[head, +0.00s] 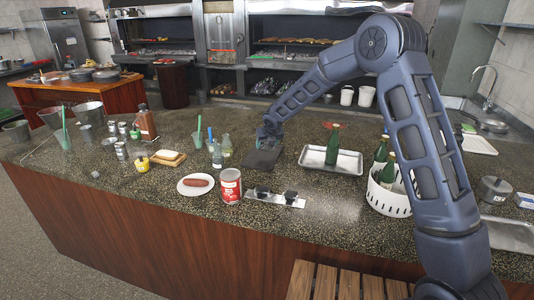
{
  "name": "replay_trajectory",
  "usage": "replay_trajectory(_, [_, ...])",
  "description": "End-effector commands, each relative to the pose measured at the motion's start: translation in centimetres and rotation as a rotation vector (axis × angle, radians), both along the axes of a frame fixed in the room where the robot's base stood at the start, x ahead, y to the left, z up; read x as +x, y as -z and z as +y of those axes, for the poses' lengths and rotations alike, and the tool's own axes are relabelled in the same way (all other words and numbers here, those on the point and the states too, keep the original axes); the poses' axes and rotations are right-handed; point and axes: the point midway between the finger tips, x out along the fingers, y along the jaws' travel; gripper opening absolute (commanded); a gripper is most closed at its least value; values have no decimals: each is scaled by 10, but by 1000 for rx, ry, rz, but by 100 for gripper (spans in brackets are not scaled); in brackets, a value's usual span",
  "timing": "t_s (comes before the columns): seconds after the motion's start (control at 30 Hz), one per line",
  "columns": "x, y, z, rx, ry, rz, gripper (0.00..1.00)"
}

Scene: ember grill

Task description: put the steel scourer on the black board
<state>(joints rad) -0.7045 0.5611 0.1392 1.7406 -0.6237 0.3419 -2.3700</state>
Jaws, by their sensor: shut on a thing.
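The black board (259,162) lies flat on the speckled counter, just left of the metal tray. My gripper (267,140) is low over the far part of the board, with its fingers pointing down. It is small and dark in this view. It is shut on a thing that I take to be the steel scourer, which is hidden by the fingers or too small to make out. I cannot tell whether the held thing touches the board.
A metal tray (346,162) with a green bottle (332,146) is right of the board. Small bottles (217,155) stand to its left. A red can (230,186), a plate with a sausage (185,190) and a metal strip with black knobs (272,200) are in front.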

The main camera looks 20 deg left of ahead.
Motion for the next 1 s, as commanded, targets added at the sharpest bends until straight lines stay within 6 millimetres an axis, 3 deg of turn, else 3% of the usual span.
replay_trajectory(0.27, [0, 18, 0, -1, 0, 1, 42])
replay_trajectory(0.5, [0, 45, 0, -1, 1, 1, 42])
replay_trajectory(0.87, [0, 49, 0, 0, 1, 0, 42])
replay_trajectory(0.9, [0, 49, 0, 0, 0, 0, 65])
replay_trajectory(1.0, [0, 49, 0, 0, 0, 0, 85])
